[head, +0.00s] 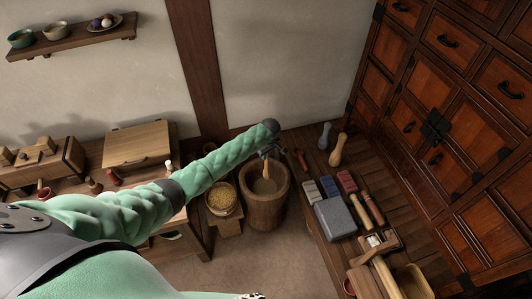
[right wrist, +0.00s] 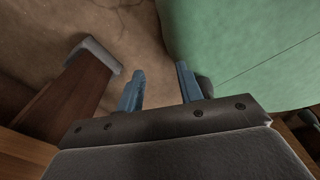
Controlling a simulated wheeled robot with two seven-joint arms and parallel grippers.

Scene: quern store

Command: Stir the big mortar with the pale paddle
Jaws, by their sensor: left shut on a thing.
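The big mortar (head: 263,212) is a tall brown wooden tub on the floor near the middle of the head view, with pale brown contents inside. My left gripper (head: 269,152) is above its rim, shut on the pale paddle (head: 266,171). The paddle stands nearly upright, with its lower end inside the mortar; how deep it sits in the contents is hard to tell. My left arm hides part of the gripper and wall.
A bowl of yellow grain (head: 221,199) stands on a small stool close left of the mortar. A low bench (head: 318,235) on the right holds coloured blocks, a grey slab (head: 335,218) and wooden pestles. A drawer cabinet (head: 440,120) stands behind. Open floor lies in front of the mortar.

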